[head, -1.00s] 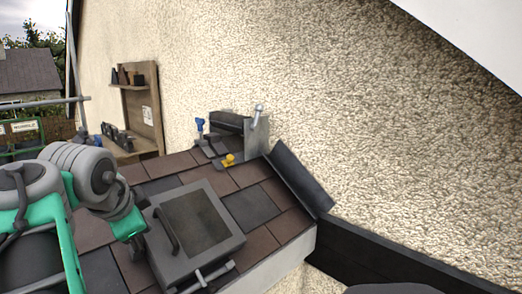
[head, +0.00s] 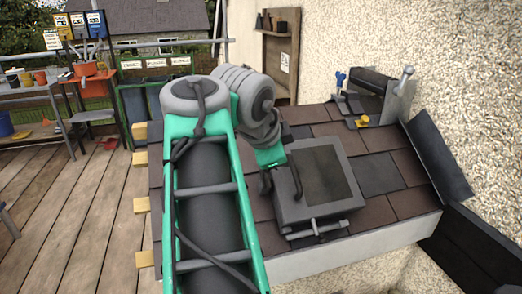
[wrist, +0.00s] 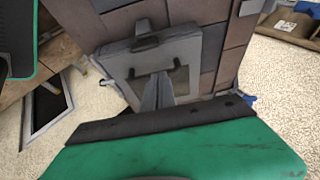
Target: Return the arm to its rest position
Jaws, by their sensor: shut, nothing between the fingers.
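My arm (head: 205,190), green and grey, reaches forward over the left part of the tiled roof in the head view. Its wrist end (head: 270,157) is just left of the grey roof window (head: 325,178). My gripper (wrist: 157,92) shows in the wrist view as two grey fingers close together, shut and empty. Behind the fingers in that view is the roof window (wrist: 192,50) with its dark pane and handle. I cannot tell the gap between fingers and window. The fingertips are not clear in the head view.
Brown and grey tiles (head: 375,172) surround the window. A blue-handled tool (head: 341,80) and a yellow item (head: 360,122) lie near the rough wall (head: 450,90). A wooden deck (head: 70,220) is open at left, with benches (head: 30,95) and bins (head: 145,95) behind.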

